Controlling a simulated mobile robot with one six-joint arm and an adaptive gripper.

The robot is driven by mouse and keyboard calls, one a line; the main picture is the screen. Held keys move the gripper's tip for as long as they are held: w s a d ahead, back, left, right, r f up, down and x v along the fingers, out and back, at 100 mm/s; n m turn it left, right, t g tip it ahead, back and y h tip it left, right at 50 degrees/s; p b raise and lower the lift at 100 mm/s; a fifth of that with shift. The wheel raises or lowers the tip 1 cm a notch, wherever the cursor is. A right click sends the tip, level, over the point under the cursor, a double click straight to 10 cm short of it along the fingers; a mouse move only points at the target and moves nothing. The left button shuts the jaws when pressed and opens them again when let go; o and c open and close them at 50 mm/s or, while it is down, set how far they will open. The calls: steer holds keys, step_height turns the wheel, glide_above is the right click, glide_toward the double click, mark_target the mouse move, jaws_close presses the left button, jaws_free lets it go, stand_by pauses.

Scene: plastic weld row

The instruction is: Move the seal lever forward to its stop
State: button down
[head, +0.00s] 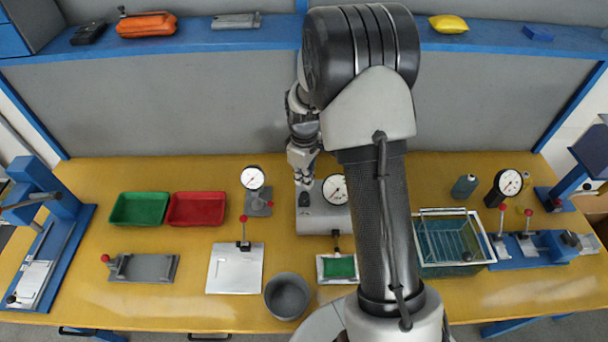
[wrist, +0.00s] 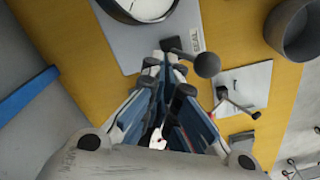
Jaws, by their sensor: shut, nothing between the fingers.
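The seal lever (wrist: 207,65) shows in the wrist view as a dark arm with a round dark knob, beside a "SEAL" label (wrist: 197,40). It stands at the edge of a grey unit (head: 322,222) with a round white dial (head: 335,189). My gripper (head: 302,181) is over the left back part of this unit in the head view. In the wrist view my gripper (wrist: 166,72) is shut and empty, its fingertips close beside the lever's arm. I cannot tell whether they touch it. In the head view my gripper largely hides the lever.
A green pad (head: 340,267) lies in front of the unit. A grey cup (head: 287,297) and a white plate (head: 234,268) with a red-knobbed lever stand nearby. A smaller dial (head: 253,178) is left of my gripper. A wire basket (head: 449,240) stands right, beyond my arm.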

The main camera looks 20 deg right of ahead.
steer(key=shift+w, duration=0.1)
steer(key=shift+w+d, duration=0.25)
steer(key=shift+w, duration=0.3)
step_height(320, 180, up, 7)
steer(key=p, duration=0.5)
stand_by(0.4)
